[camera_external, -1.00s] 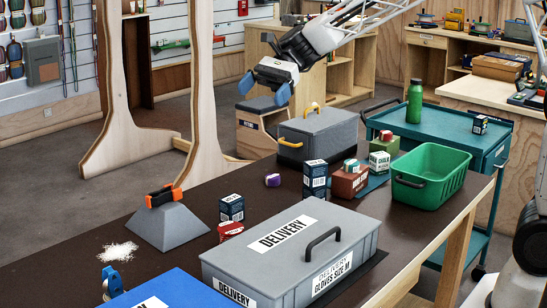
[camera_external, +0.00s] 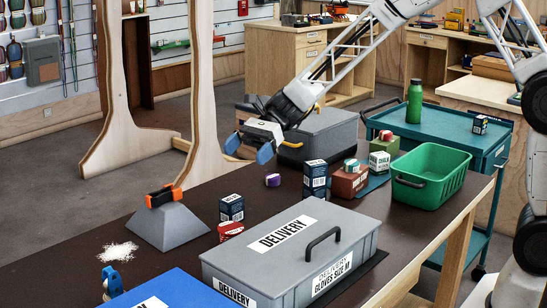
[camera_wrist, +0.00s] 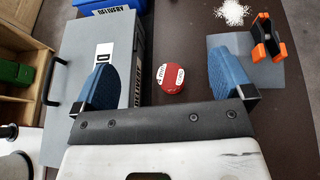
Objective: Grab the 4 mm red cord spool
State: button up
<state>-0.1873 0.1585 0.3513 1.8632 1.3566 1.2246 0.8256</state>
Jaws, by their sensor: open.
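The red cord spool (camera_external: 230,229) lies on the dark table, beside the grey delivery box and in front of a dark blue chalk box. In the wrist view the red spool (camera_wrist: 171,80) shows its red face with white label patches, ahead of the space between my fingers. My gripper (camera_external: 249,148) has blue fingers, is open and empty, and hangs well above the table. In the wrist view my gripper (camera_wrist: 165,84) has its fingers wide apart on either side of the spool in the picture, not touching it.
The grey delivery box (camera_external: 345,237) with a black handle is close to the spool. A dark blue chalk box (camera_external: 232,208) stands right behind it. A grey pyramid (camera_external: 168,228) carries an orange-and-black clamp. A purple spool (camera_external: 273,180) and white powder (camera_external: 118,251) lie on the table.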

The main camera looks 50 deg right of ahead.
send_near(238, 223)
jog(key=x, duration=0.5)
jog(key=shift+w+a, duration=0.15)
jog(key=shift+x, duration=1.3)
jog(key=shift+x, duration=2.6)
jog(key=shift+f, duration=0.15)
jog(key=c, duration=1.1)
jog(key=shift+o, duration=0.2)
